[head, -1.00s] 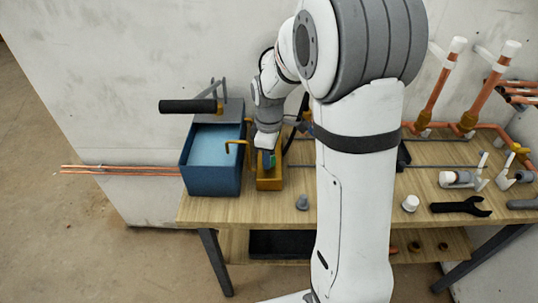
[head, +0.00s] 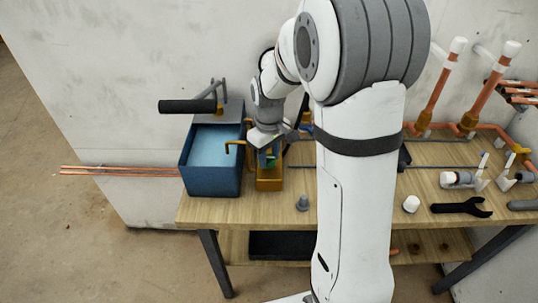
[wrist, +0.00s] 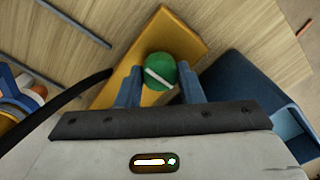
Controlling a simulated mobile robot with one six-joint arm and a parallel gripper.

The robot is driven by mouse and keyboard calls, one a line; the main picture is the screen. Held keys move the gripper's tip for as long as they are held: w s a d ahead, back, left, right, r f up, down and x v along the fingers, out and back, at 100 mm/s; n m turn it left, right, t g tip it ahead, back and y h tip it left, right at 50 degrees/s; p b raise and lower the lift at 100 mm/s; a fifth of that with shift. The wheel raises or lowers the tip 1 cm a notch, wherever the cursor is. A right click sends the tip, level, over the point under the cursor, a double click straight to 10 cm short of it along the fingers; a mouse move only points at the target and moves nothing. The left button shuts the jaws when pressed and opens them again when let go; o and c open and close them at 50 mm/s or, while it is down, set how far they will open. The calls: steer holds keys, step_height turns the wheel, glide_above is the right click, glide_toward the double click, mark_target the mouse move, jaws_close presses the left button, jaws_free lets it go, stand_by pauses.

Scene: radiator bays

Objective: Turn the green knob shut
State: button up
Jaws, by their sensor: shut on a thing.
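The green knob (wrist: 161,71) with a white bar across its face sits on a yellow-orange block (wrist: 186,33) in the wrist view. My gripper (wrist: 160,88) is shut on the knob, with one blue finger on each side of it. In the head view my gripper (head: 268,158) is over the yellow block (head: 269,184), beside the blue tank. Only a little green shows there between the fingers. The white bar lies slanted in the wrist view.
A blue tank (head: 211,182) of water stands just left of the block, with a black-handled lever (head: 188,106) above it. A grey cone-shaped piece (head: 303,203), a white cap (head: 411,203) and a black wrench (head: 462,207) lie on the wooden bench. Copper pipes (head: 435,98) rise at the right.

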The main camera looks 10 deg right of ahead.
mark_target(269, 157)
stand_by(0.3)
steer(key=o, duration=1)
steer(key=shift+r, duration=0.1)
step_height(269, 157, up, 8)
steer(key=shift+f, duration=0.15)
steer(key=s+r+m+t, duration=0.2)
steer(key=s+m, duration=0.4)
steer(key=s, duration=1.4)
steer(key=shift+d+r+t+p, duration=0.3)
steer(key=shift+d+r+p, duration=0.05)
steer(key=shift+r, duration=0.05)
